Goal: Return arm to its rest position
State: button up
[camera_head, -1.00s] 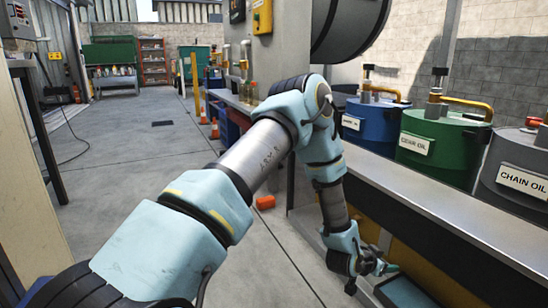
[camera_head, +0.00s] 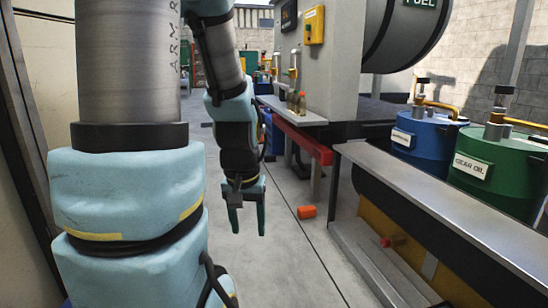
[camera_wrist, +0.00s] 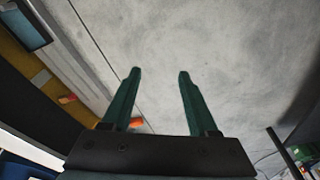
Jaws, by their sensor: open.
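My arm stands upright on the left side of the head view and bends over at the top, with the forearm hanging down. My gripper (camera_head: 247,226) points down over the concrete floor, its two dark green fingers apart and nothing between them. The wrist view also shows the open, empty gripper (camera_wrist: 160,74) against bare floor. The upper bend of the arm is cut off by the top of the head view.
An orange object (camera_head: 306,212) lies on the floor right of the gripper. Blue (camera_head: 425,136) and green (camera_head: 497,165) drums stand behind. Clear floor lies around the gripper.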

notch_tip(320, 180, up, 39)
jog(key=s+a+p, duration=0.1)
jog(key=p, duration=3.7)
jog(key=shift+f, duration=0.15)
jog(key=shift+s, duration=0.1)
